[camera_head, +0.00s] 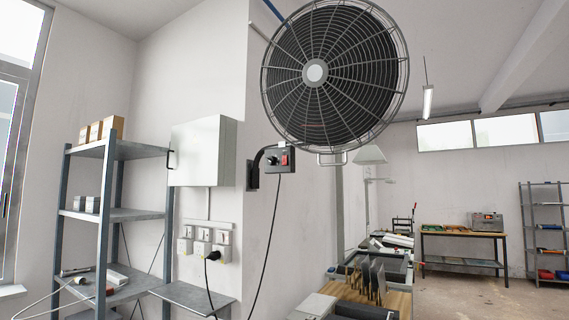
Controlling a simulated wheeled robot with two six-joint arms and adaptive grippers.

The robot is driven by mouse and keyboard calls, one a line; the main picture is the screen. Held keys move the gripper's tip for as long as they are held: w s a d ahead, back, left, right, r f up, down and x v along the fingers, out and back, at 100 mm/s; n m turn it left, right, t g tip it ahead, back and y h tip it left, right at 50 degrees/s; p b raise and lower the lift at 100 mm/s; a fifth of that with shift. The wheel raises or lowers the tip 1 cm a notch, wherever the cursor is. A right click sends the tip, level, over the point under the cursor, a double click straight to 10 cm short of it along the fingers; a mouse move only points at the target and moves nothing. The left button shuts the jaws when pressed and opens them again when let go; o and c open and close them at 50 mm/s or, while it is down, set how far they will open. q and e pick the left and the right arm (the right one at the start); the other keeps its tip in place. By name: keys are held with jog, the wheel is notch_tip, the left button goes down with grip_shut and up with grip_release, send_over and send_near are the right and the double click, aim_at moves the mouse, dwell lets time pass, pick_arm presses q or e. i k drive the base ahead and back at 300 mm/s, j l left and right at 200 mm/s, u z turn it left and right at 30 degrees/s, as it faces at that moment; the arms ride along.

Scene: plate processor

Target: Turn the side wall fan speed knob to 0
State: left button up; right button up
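A large round caged fan (335,72) hangs on the wall at the upper middle of the head view. Below it, a small black control box (279,159) sits on a bent black arm fixed to the wall. The box has a small round knob (272,160) on its left and a red switch (285,160) on its right. The knob's pointer and any speed marks are too small to read. Neither of my grippers is in this view, so nothing is at the knob.
A black cable (268,240) hangs from the control box past the wall sockets (204,243). A grey cabinet (202,151) and metal shelving (104,203) stand left. A cluttered workbench (378,292) lies below the fan. Open floor (470,296) shows at the right.

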aim_at(271, 161)
jog(key=i+j+u, duration=0.2)
jog(key=i, duration=0.35)
jog(key=i+j+u, duration=0.2)
jog(key=i, duration=0.35)
jog(key=j, duration=0.05)
